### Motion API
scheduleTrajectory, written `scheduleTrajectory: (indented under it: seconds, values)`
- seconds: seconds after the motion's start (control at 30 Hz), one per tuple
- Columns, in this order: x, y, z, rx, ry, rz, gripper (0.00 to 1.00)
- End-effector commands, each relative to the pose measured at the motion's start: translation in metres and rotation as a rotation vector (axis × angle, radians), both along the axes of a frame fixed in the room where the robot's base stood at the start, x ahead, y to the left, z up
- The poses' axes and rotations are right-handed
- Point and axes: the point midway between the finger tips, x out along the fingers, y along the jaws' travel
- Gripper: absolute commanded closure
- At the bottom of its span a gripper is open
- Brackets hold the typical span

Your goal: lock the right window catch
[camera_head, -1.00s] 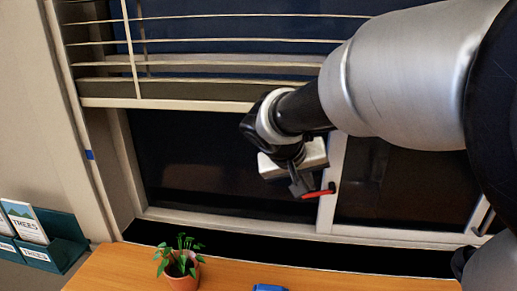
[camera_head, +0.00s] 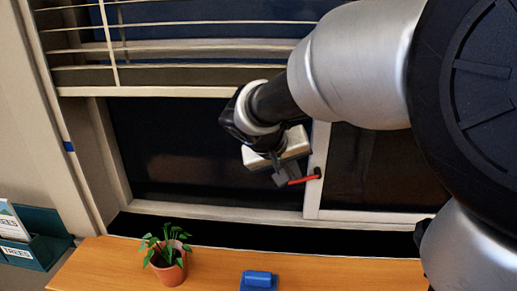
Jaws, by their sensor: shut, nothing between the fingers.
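A red catch lever (camera_head: 303,180) sits on the white upright frame (camera_head: 314,190) between the two dark window panes. It lies nearly level, pointing left from a black pivot, with its left end slightly lower. My gripper (camera_head: 281,180) is shut and empty, with its dark fingers at the lever's left end. I cannot tell whether they touch it. My fingers partly cover that end. My arm hides the upper right of the window, and no second catch shows.
A wooden desk (camera_head: 110,270) runs below the window, with a potted plant (camera_head: 167,262) and a blue object (camera_head: 258,280) on it. Blinds (camera_head: 180,92) hang above. A green leaflet holder (camera_head: 42,228) is at the left wall. The desk between the plant and the blue object is clear.

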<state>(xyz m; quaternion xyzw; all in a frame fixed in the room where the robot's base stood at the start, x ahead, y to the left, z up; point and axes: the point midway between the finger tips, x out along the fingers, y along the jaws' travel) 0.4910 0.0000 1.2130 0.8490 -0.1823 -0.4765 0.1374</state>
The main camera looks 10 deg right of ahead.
Motion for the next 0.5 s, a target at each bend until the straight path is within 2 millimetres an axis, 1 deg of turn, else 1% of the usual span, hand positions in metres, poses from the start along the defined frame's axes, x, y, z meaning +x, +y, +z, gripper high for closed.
scheduleTrajectory:
  seconds: [0.33, 0.5]
  values:
    - [0.0, 0.002, -0.009, -0.065, 0.014, 0.001, 1.0]
    - [0.001, 0.004, -0.017, -0.146, 0.029, 0.003, 1.0]
